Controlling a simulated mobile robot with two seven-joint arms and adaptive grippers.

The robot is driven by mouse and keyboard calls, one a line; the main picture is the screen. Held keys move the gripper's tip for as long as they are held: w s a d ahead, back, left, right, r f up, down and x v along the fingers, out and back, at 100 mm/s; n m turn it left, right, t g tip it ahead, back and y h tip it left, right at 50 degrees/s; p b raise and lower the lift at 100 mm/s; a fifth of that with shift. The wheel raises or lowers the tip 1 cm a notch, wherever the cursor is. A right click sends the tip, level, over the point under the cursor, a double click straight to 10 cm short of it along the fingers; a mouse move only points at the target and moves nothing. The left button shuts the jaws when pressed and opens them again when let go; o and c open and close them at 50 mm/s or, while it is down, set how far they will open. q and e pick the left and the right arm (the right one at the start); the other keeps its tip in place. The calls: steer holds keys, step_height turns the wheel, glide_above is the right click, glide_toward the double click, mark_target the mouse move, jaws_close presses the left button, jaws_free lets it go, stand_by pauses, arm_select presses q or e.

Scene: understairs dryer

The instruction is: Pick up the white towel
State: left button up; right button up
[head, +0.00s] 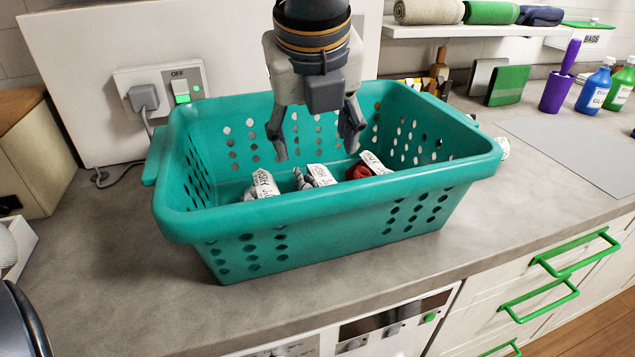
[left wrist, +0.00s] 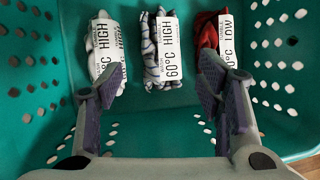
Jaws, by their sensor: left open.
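The teal basket (head: 330,215) stands on the counter with three rolled, labelled cloths in a row inside. The white towel (head: 250,193) is the leftmost, its lower part hidden by the basket's front wall. In the left wrist view the white towel (left wrist: 93,38) lies at the left, with a tag reading HIGH. A white and dark-blue striped cloth (left wrist: 148,45) is in the middle, and a red cloth (left wrist: 206,30) with a LOW tag is at the right. My left gripper (head: 316,152) points down into the basket, open and empty, above the cloths. My right gripper is not in view.
The basket's perforated walls surround the cloths closely. A wall socket with a switch (head: 188,84) and plug is behind. A purple holder (head: 556,93) and bottles (head: 594,88) stand at the back right. The counter is clear on the basket's left front and right.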

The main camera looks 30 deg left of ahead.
mark_target(317, 178)
arm_select(q)
steer(key=x, duration=1.2)
steer(key=shift+d+f, duration=0.1)
steer(key=shift+f, duration=0.05)
steer(key=shift+c, duration=0.5)
steer(key=c, duration=0.9)
